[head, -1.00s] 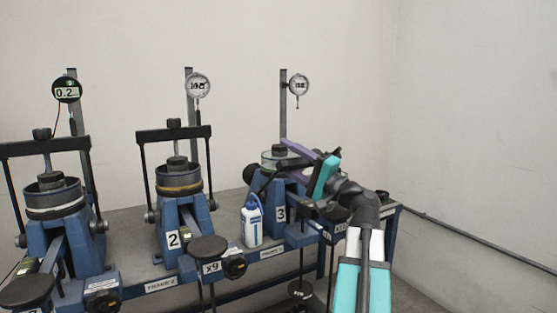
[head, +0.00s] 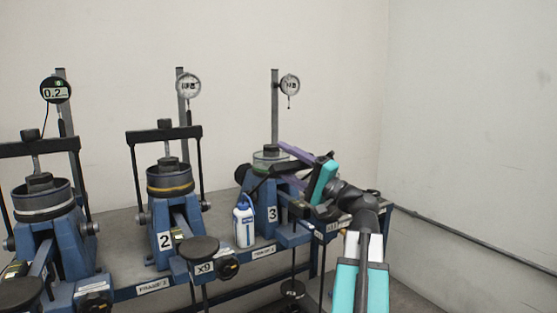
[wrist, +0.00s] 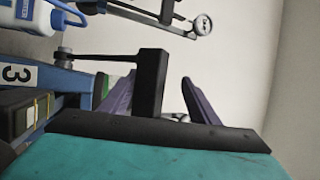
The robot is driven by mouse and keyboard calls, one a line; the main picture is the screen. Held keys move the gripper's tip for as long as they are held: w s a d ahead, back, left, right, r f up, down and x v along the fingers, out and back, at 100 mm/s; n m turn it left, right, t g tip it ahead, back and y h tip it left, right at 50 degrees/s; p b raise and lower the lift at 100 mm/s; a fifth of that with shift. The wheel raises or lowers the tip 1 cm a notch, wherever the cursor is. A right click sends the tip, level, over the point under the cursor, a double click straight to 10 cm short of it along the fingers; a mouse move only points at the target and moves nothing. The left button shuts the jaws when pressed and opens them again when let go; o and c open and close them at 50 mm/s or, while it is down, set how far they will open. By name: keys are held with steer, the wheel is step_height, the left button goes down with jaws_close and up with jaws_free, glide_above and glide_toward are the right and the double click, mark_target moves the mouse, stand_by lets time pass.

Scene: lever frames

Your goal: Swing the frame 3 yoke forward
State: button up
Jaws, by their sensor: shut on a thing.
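Frame 3 (head: 268,218) is the blue stand at the right of the row, with a label 3 on its front. Its black yoke crossbar (wrist: 151,82) shows in the wrist view between the purple fingers of my gripper (wrist: 157,95). A thin side rod (wrist: 103,57) runs from the crossbar left to a pivot by the blue body. My gripper is shut on the crossbar. In the head view my gripper (head: 298,163) is at the right of the frame 3 cup (head: 268,164) and hides most of the yoke.
A white and blue bottle (head: 244,222) stands just left of frame 3. A dial gauge (head: 290,84) hangs on a post behind it. Frame 2 (head: 165,215) has its yoke (head: 163,133) upright. A rail (head: 460,248) runs along the right wall.

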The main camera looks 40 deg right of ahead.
steer(key=s+d, duration=0.2)
steer(key=s, duration=0.9)
steer(key=shift+r, duration=0.2)
